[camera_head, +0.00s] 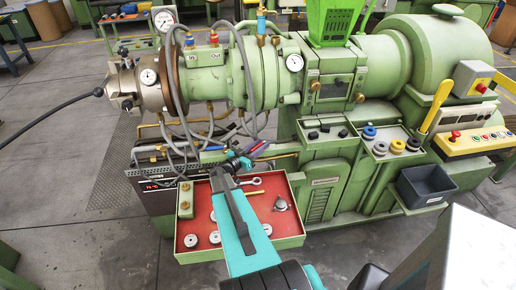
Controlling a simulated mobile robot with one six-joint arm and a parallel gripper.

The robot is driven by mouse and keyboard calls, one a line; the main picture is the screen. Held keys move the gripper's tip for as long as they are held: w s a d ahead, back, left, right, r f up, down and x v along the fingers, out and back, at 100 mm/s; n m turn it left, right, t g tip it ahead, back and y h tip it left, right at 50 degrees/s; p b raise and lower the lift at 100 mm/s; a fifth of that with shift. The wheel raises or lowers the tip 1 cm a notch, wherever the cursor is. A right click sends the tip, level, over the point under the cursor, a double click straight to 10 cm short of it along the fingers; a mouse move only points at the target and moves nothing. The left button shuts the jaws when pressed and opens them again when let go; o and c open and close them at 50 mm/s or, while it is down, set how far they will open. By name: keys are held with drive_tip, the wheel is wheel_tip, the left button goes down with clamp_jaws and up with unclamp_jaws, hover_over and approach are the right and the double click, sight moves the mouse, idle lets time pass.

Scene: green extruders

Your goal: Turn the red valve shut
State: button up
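A small red handle-like part (257,147) shows just beyond the end of my arm, in front of the green extruder; it may be the red valve, but it is too small to be sure. A blue part sits close beside it. My gripper (238,161) is at the end of my teal arm, just lower left of the red part, above the back of the red tray. The fingers are small and overlap the parts behind them. I cannot tell whether they touch the red part, or whether they are open or shut.
The green extruder (338,115) spans the background, with grey hoses (249,80) looping down near my gripper. A red tray (190,254) with metal fittings lies below my arm. A dark bin (424,185) is at right. Open floor lies at left.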

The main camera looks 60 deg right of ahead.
drive_tip(key=shift+a, duration=0.15)
drive_tip(key=w+a+b, duration=0.2)
drive_tip(key=a+b, duration=0.2)
drive_tip(key=a, duration=0.9)
drive_tip(key=shift+w+a+b, duration=0.2)
drive_tip(key=shift+b, duration=0.1)
